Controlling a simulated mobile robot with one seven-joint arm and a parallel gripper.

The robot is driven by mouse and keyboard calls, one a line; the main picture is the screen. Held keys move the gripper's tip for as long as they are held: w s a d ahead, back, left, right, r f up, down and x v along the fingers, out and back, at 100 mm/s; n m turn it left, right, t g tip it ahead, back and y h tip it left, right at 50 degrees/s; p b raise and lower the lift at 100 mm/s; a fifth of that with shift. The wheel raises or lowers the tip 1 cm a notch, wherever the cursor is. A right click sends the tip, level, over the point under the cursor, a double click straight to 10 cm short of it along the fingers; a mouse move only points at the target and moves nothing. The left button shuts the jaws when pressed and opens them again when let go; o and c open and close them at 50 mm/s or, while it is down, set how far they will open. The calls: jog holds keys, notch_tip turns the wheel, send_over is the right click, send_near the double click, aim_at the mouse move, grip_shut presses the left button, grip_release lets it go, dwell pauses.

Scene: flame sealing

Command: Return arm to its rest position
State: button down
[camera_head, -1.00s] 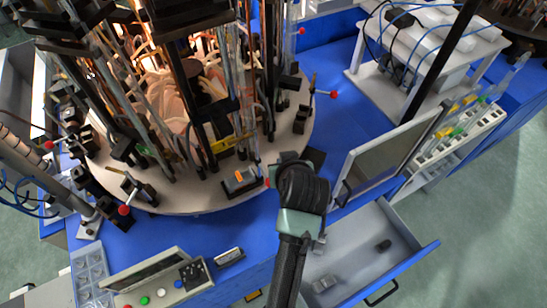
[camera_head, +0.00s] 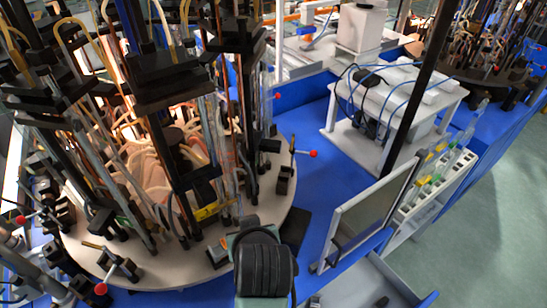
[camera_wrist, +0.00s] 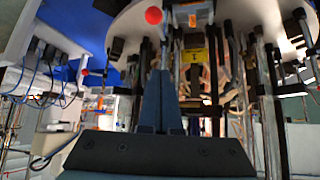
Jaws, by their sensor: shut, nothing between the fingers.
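My arm (camera_head: 265,268) rises at the bottom middle of the head view, in front of the round platform. Its dark, thick joint hides what lies behind it, and the fingers cannot be made out there. In the wrist view my gripper (camera_wrist: 161,75) points away from the camera with its two blue-grey fingers together. It is shut and holds nothing. The platform edge and its rods stand beyond the fingers in that view.
The round platform (camera_head: 110,270) carries tall rods, tubes and red-knobbed levers close to my arm. To the right stand a tilted framed panel (camera_head: 365,228), an open drawer (camera_head: 365,285) and a white rack (camera_head: 440,185). A white table (camera_head: 400,85) with blue cables stands behind them.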

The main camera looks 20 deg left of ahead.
jog(key=shift+r, duration=0.1)
jog(key=w+d+r+m+t+b, duration=0.1)
jog(key=w+d+r+t, duration=0.15)
jog(key=r, duration=0.55)
jog(key=w+d+r+m+t+b, duration=0.15)
jog(key=r+t, duration=0.25)
jog(key=r, duration=0.4)
jog(key=w+d+r+t+b, duration=0.1)
jog(key=w+d+r+t, duration=0.15)
jog(key=r, duration=0.45)
jog(key=s+d+r+m+t+h, duration=0.1)
jog(key=s+d+r+t, duration=0.1)
jog(key=r, duration=0.6)
jog(key=s+d+r+m+t+h+b, duration=0.1)
jog(key=s+d+r+t, duration=0.2)
jog(key=s+r+t, duration=0.2)
jog(key=s+d+r+m+t+h+b, duration=0.1)
jog(key=s+d+r+t+h, duration=0.1)
jog(key=s+r, duration=0.4)
notch_tip(320, 180, up, 5)
jog(key=shift+d+r+t, duration=0.15)
jog(key=shift+d+t, duration=0.1)
jog(key=shift+t, duration=0.65)
